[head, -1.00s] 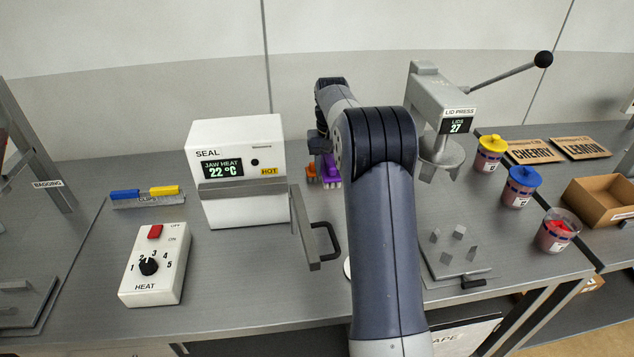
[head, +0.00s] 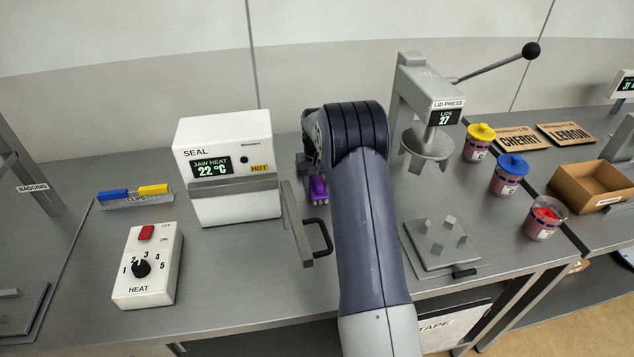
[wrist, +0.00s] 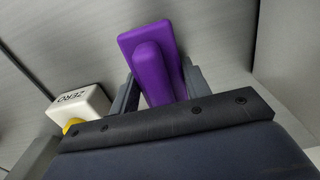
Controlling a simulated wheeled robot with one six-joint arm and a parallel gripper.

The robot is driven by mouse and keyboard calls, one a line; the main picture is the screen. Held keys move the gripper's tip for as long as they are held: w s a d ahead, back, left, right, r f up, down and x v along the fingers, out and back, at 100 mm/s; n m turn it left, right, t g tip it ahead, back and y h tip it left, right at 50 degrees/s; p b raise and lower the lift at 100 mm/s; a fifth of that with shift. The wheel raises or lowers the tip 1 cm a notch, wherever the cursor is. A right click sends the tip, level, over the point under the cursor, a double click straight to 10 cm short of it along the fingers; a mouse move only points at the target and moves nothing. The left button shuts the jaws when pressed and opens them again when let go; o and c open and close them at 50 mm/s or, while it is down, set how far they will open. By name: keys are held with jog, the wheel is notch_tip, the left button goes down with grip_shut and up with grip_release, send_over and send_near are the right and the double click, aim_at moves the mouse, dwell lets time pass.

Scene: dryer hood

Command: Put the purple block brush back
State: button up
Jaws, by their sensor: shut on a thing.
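The purple block brush (wrist: 152,55) is between the two fingers of my gripper (wrist: 160,88) in the wrist view, and the gripper is shut on it. Its flat purple block and raised grip show there. In the head view the purple brush (head: 318,189) shows between the sealer and my arm, just right of the sealer's side. My arm hides much of my gripper in that view. I cannot tell whether the brush touches the bench. No resting place for the brush can be made out.
The white SEAL machine (head: 225,200) with its black-handled arm (head: 325,240) stands close on the left. The lid press (head: 425,100) stands on the right. A white ZERO box (wrist: 85,105) with a yellow part is near my gripper in the wrist view.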

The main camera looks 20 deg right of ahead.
jog(key=shift+f, duration=0.2)
jog(key=o, duration=1)
jog(key=shift+r, duration=0.1)
jog(key=shift+o, duration=0.2)
notch_tip(320, 180, up, 12)
jog(key=shift+r+b, duration=0.15)
jog(key=shift+b, duration=0.55)
